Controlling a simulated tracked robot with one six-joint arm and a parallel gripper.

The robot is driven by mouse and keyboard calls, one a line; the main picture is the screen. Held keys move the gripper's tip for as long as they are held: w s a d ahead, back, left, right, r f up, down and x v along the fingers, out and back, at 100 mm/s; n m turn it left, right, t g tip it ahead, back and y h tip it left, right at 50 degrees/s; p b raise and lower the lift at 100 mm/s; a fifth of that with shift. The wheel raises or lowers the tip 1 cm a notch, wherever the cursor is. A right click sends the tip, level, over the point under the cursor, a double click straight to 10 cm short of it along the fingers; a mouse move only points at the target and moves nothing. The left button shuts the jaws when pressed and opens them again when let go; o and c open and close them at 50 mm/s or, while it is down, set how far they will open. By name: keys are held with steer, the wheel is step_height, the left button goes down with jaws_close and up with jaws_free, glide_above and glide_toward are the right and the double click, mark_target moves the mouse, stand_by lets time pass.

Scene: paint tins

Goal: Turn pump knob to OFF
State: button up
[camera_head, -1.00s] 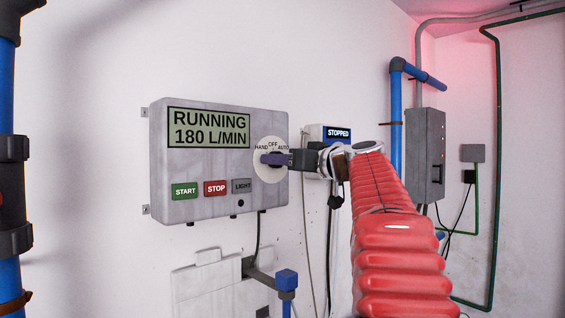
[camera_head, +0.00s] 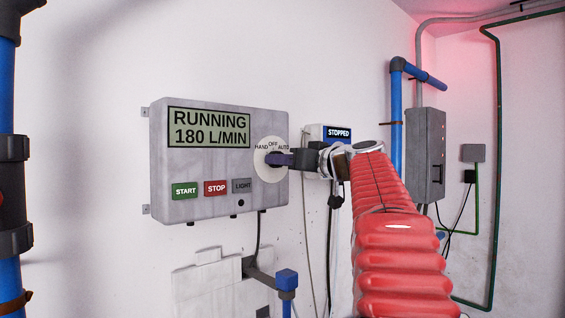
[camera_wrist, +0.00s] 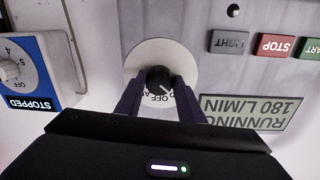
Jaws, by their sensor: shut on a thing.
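The pump knob is a dark knob (camera_wrist: 160,78) on a pale round dial plate (camera_head: 270,146) marked HAND, OFF and AUTO, on the right side of the grey control box (camera_head: 160,150). My gripper (camera_head: 272,158) reaches in from the right and is shut on the knob, one finger on each side in the wrist view. The fingers hide most of the knob in the head view. In the wrist view a light pointer mark shows on the knob, but I cannot tell which label it points at. The display (camera_head: 209,127) reads RUNNING 180 L/MIN.
START (camera_head: 185,190), STOP (camera_head: 216,188) and LIGHT (camera_head: 242,186) buttons sit low on the box. A second unit (camera_head: 338,133) reading STOPPED is just to the right, behind my wrist; its own dial (camera_wrist: 12,70) shows in the wrist view. Blue pipes (camera_head: 397,120) stand further right.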

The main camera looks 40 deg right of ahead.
steer(key=m, duration=0.9)
stand_by(0.4)
steer(key=shift+m, duration=0.3)
steer(key=shift+d, duration=0.1)
steer(key=o, duration=1.1)
steer(key=shift+c, duration=0.2)
